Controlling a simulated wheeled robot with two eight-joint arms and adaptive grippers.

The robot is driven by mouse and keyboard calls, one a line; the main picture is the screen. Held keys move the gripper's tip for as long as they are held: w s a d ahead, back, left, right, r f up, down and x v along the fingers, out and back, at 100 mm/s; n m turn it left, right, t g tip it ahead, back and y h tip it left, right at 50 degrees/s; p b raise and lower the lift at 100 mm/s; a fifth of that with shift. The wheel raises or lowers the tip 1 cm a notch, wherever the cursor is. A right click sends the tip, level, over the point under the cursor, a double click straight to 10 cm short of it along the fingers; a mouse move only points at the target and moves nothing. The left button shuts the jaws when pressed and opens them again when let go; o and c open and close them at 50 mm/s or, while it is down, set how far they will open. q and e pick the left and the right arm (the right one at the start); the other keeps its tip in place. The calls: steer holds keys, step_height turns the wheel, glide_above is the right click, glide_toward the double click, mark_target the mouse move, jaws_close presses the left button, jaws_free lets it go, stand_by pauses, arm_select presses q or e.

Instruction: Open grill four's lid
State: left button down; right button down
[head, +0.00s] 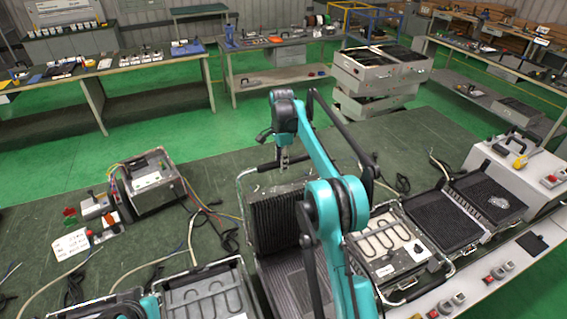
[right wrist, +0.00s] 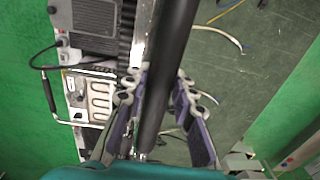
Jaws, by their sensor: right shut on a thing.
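A grill with a black ribbed lid (head: 270,222) stands near the middle of the bench in the head view. Its lid is raised, roughly upright, above a ribbed lower plate (head: 283,280), partly hidden by my right arm. My right gripper (head: 284,167) is at the top edge of this lid. In the right wrist view my right gripper (right wrist: 158,100) is shut on a thick black handle bar (right wrist: 166,75) running between its fingers. I cannot read any number on the grill. My left gripper is not visible; only a bit of teal arm shows at the lower left.
An open appliance with heating coils (head: 385,245) and an open black-plated grill (head: 440,222) stand right of the arm. A grey plate unit (head: 205,295) is lower left. A control box with wires (head: 153,185) stands at left.

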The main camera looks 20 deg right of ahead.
steer(key=shift+w, duration=0.45)
steer(key=c, duration=1.3)
jaws_free()
steer(key=shift+o, duration=0.2)
step_height(320, 180, up, 7)
steer(key=shift+r, duration=0.2)
steer(key=shift+s, duration=0.1)
